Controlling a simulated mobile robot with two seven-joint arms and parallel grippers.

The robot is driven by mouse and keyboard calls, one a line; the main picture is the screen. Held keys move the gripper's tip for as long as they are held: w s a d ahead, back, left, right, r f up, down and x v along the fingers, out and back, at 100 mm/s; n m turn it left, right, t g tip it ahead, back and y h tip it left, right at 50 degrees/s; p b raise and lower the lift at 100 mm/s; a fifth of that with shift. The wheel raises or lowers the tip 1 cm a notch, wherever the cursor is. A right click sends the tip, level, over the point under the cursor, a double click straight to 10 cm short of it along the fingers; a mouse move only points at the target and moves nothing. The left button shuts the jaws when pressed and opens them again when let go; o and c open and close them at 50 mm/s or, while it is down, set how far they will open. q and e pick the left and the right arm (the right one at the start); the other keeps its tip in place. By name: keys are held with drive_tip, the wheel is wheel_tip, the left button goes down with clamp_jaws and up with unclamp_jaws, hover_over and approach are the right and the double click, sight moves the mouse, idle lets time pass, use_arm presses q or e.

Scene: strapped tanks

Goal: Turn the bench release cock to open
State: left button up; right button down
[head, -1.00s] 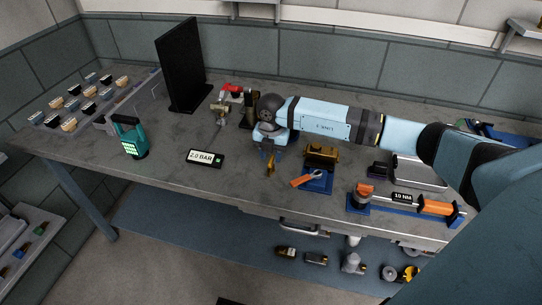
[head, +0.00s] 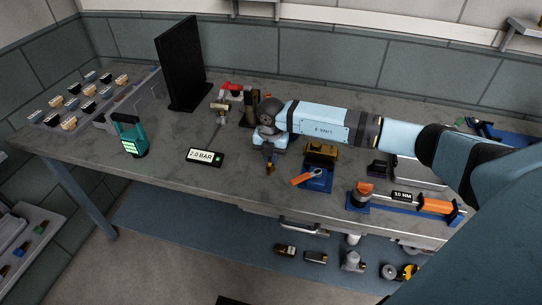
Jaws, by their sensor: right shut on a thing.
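A gauge display reading 2.0 BAR (head: 205,157) lies on the bench left of my gripper. My left gripper is not in view.
A red-handled fitting (head: 232,87) stands behind, with a black upright panel (head: 182,65) to its left. A teal lamp (head: 131,137) stands at left. An orange-handled tool (head: 302,177) lies on a blue mat right of my gripper. The bench's front left is clear.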

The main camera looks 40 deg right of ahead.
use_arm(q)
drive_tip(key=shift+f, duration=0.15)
use_arm(e)
drive_tip(key=n+b, duration=0.3)
drive_tip(key=n, duration=0.3)
drive_tip(key=shift+f+n+b, duration=0.1)
drive_tip(key=shift+n+b, duration=0.25)
drive_tip(key=shift+n, duration=0.05)
drive_tip(key=n+b, duration=0.1)
drive_tip(key=n, duration=0.1)
drive_tip(key=shift+n, duration=0.3)
drive_tip(key=n+b, duration=0.2)
drive_tip(key=n, duration=0.1)
drive_tip(key=shift+w+n, duration=0.1)
drive_tip(key=shift+n, duration=0.2)
drive_tip(key=shift+n+b, duration=0.7)
drive_tip(key=shift+n, duration=0.5)
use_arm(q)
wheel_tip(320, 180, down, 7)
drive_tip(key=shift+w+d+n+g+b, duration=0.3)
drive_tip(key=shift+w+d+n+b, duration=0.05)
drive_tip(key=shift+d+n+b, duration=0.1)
use_arm(e)
drive_tip(key=shift+n, duration=1.1)
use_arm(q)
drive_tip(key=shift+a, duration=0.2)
use_arm(e)
drive_tip(key=shift+r, duration=0.2)
drive_tip(key=c, duration=1.2)
unclamp_jaws()
